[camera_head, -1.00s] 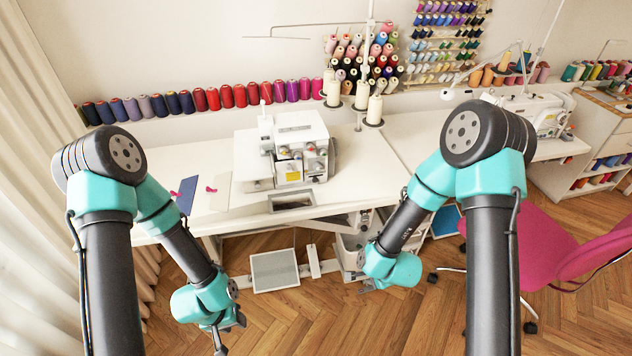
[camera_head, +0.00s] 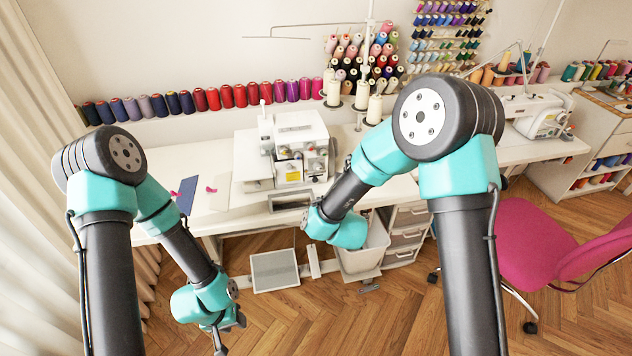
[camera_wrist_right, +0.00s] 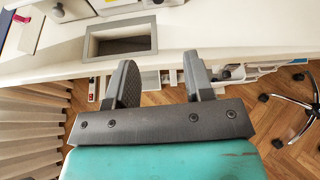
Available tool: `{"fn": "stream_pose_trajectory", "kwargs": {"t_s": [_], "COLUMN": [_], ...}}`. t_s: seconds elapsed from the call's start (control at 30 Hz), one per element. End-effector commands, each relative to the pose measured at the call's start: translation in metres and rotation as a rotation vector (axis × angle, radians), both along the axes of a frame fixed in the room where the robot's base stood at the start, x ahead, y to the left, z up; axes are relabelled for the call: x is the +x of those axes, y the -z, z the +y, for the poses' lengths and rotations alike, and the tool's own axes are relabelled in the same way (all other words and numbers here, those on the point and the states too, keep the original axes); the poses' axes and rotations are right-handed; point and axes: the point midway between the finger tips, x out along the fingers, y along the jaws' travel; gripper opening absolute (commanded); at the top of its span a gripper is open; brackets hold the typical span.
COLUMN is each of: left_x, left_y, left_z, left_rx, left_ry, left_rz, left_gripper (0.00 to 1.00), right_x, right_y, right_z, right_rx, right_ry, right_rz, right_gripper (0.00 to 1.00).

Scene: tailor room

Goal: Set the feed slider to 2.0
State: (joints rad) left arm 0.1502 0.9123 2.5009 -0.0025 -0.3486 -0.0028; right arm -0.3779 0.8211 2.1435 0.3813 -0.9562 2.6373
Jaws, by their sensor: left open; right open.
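The white overlock machine (camera_head: 312,134) stands on the white table, and its feed slider is too small to make out. The lower edge of the machine also shows at the top of the right wrist view (camera_wrist_right: 120,6). My right gripper (camera_wrist_right: 158,78) is open and empty, in front of the table's front edge and apart from the machine. In the head view its fingers are mostly hidden by the wrist. My left gripper (camera_head: 227,336) is open and empty, hanging low over the floor in front of the table.
A rectangular recess (camera_head: 290,200) sits in the white table (camera_head: 350,166) below the machine. Fabric pieces (camera_head: 187,194) lie to its left. Thread cones (camera_head: 375,109) stand behind. A foot pedal (camera_head: 274,270), a bin (camera_head: 364,254) and a pink chair (camera_head: 540,245) are below and right.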

Motion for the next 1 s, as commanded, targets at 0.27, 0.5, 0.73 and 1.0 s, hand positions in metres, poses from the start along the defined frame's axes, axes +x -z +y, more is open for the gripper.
{"fn": "stream_pose_trajectory", "kwargs": {"t_s": [0.27, 0.5, 0.73, 1.0], "left_x": [0.0, 0.0, 0.0, 0.0], "left_y": [0.0, 0.0, 0.0, 0.0], "left_z": [0.0, 0.0, 0.0, 0.0], "left_rx": [0.0, 0.0, 0.0, 0.0], "left_ry": [0.0, 0.0, 0.0, 0.0], "left_rz": [0.0, 0.0, 0.0, 0.0], "left_gripper": [0.43, 0.43, 0.43, 0.43], "right_x": [0.002, 0.004, 0.024, 0.065], "right_y": [-0.006, -0.004, 0.005, 0.022], "right_z": [0.004, 0.004, 0.008, 0.015], "right_rx": [0.05, 0.049, 0.048, 0.047], "right_ry": [0.024, 0.024, 0.025, 0.024], "right_rz": [-0.008, -0.007, -0.007, -0.007], "right_gripper": [0.48, 0.48, 0.48, 0.48]}}
